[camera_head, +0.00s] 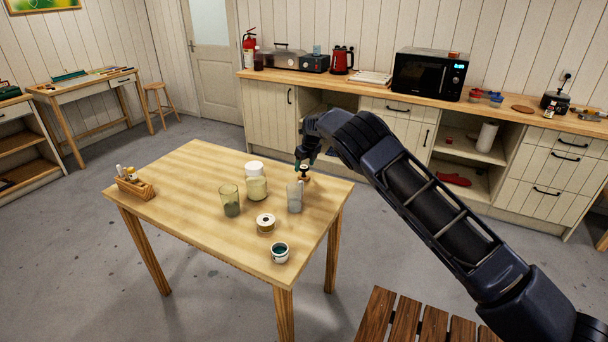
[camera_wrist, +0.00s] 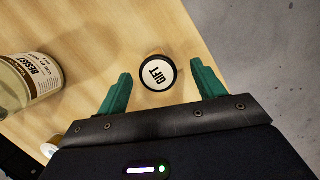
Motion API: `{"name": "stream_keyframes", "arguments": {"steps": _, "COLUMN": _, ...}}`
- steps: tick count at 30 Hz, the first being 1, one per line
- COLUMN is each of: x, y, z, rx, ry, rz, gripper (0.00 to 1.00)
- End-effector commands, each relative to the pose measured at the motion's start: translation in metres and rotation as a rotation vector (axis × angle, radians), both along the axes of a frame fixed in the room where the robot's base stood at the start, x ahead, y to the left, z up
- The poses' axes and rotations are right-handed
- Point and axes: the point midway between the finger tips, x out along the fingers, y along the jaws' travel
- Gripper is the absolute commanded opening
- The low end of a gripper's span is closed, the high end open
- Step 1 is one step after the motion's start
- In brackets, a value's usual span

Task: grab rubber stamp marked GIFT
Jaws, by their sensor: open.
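The rubber stamp (camera_wrist: 158,73) stands on the table with its round white top facing up, marked GIFT in black inside a dark rim. It also shows in the head view (camera_head: 304,170) near the table's far right corner, partly hidden by my gripper. My gripper (camera_wrist: 160,86) is above the stamp with its green fingers apart, one on each side of it. In the wrist view the stamp lies between the fingertips with gaps to both. In the head view my gripper (camera_head: 305,160) points down at the stamp.
A labelled jar (camera_head: 256,185), a tumbler (camera_head: 230,203), a spool (camera_head: 266,223) and a small paint pot (camera_head: 280,252) stand nearby. A wooden holder (camera_head: 135,187) is at the left end.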

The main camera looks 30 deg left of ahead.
Motion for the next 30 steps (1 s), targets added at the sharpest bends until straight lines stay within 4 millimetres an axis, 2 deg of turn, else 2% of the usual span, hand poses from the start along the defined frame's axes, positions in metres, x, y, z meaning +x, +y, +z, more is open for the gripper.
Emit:
{"name": "stream_keyframes", "arguments": {"steps": 4, "x": -0.001, "y": 0.005, "z": -0.022, "rx": -0.003, "ry": 0.0, "rz": 0.002, "gripper": 0.68}}
{"name": "stream_keyframes", "arguments": {"steps": 8, "x": 0.001, "y": 0.008, "z": -0.036, "rx": -0.002, "ry": -0.001, "rz": 0.002, "gripper": 0.68}}
{"name": "stream_keyframes", "arguments": {"steps": 16, "x": 0.001, "y": 0.01, "z": -0.04, "rx": 0.0, "ry": 0.0, "rz": 0.001, "gripper": 0.68}}
{"name": "stream_keyframes", "arguments": {"steps": 17, "x": 0.001, "y": 0.01, "z": -0.04, "rx": 0.0, "ry": 0.0, "rz": 0.001, "gripper": 0.66}}
{"name": "stream_keyframes", "arguments": {"steps": 24, "x": 0.001, "y": 0.009, "z": -0.04, "rx": 0.0, "ry": 0.0, "rz": 0.001, "gripper": 0.19}}
{"name": "stream_keyframes", "arguments": {"steps": 30, "x": 0.001, "y": 0.009, "z": -0.039, "rx": 0.0, "ry": 0.0, "rz": 0.001, "gripper": 0.19}}
